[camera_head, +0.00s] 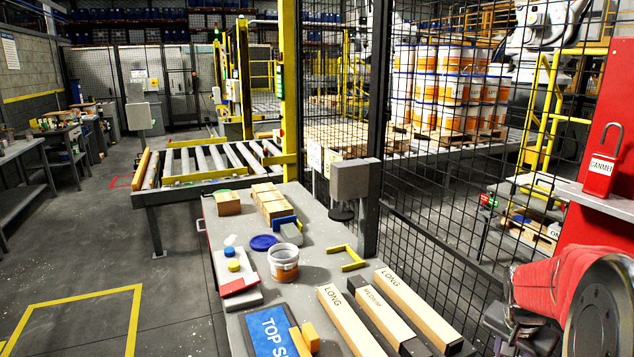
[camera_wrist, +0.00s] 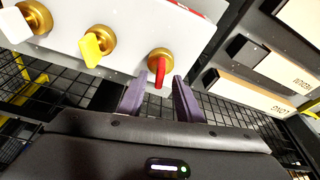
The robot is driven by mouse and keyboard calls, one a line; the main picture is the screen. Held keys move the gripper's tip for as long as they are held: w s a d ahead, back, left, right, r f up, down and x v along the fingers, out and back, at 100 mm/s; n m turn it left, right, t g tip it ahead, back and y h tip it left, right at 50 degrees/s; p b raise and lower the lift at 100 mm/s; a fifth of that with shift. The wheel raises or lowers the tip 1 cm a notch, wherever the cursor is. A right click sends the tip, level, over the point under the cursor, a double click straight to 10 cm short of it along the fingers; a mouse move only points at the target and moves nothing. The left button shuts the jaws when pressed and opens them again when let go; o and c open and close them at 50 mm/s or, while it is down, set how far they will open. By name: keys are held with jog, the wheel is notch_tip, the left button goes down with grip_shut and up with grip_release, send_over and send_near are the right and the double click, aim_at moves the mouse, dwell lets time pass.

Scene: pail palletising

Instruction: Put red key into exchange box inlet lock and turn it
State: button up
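In the wrist view a light grey box face (camera_wrist: 125,40) carries a row of three brass locks, each with a key: a white key (camera_wrist: 12,24), a yellow key (camera_wrist: 93,48) and a red key (camera_wrist: 160,72). The red key sits in the right-hand lock (camera_wrist: 160,58). My gripper (camera_wrist: 159,82) is open, with its two purple fingers apart. The red key appears in the gap between the fingertips; I cannot tell how deep it is between them. No contact is visible. In the head view my gripper does not show clearly.
Black wire mesh (camera_wrist: 60,85) lies behind the box in the wrist view. In the head view a grey table (camera_head: 325,233) holds a pail (camera_head: 283,263), long cartons (camera_head: 345,322) and a blue sign (camera_head: 262,325). A mesh fence (camera_head: 440,215) runs along its right side.

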jog(key=v, duration=1.1)
jog(key=shift+n, duration=0.3)
jog(key=s+a+n+t+y, duration=0.1)
jog(key=s+a+n, duration=0.2)
jog(key=a, duration=0.6)
jog(key=s+a+r+n+t+y, duration=0.1)
jog(key=s+a+n, duration=0.3)
jog(key=a, duration=0.5)
jog(key=s+a+n+t, duration=0.1)
jog(key=s+a+n, duration=0.2)
jog(key=s+a, duration=0.4)
jog(key=shift+a+r+n+t+y, duration=0.4)
jog(key=shift+a, duration=0.75)
